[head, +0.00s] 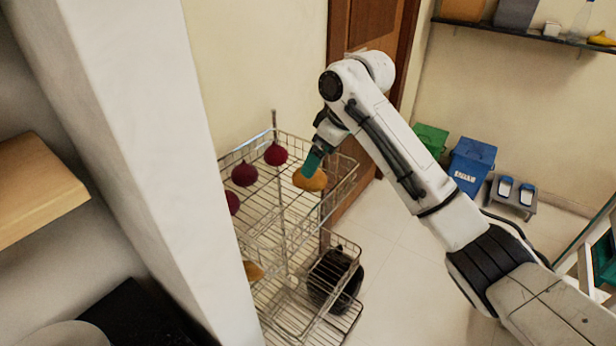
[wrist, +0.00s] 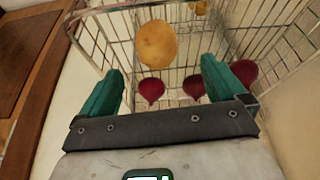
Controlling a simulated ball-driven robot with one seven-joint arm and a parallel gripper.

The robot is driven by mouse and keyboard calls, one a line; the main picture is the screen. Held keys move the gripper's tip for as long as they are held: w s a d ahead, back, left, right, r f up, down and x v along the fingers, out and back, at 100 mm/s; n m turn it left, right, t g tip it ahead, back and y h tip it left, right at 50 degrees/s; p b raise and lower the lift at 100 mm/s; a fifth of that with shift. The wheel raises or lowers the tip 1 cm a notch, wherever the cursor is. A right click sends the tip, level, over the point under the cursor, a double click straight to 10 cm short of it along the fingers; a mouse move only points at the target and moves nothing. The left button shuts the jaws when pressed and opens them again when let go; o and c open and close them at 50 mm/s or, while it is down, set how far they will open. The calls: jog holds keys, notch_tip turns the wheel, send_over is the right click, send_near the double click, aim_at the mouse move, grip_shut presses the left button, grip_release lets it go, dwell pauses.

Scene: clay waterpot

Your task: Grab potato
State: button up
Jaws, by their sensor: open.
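A yellow-brown potato (head: 312,181) lies in the top basket of a wire rack (head: 347,187). It also shows in the wrist view (wrist: 155,44), ahead of my gripper and roughly between the lines of its two fingers. My gripper (head: 313,160) has green fingers and is above the rack, close to the potato in the head view. In the wrist view my gripper (wrist: 161,70) is open, with its fingers apart and nothing held. Whether a finger touches the potato I cannot tell. A second yellow-brown piece (head: 254,271) lies in a lower basket, partly hidden by the wall edge.
Several dark red beets (head: 276,153) share the top basket, near the fingers in the wrist view (wrist: 151,90). Wire walls surround it. A white wall edge (head: 150,130) stands left. Blue (head: 471,164) and green bins stand behind.

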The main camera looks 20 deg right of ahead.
jog(key=shift+w+x, duration=0.15)
jog(key=shift+x, duration=1.65)
jog(key=shift+w+x, duration=0.1)
jog(key=shift+x, duration=1.65)
jog(key=shift+d, duration=0.1)
jog(key=shift+r, duration=0.1)
jog(key=c, duration=1.2)
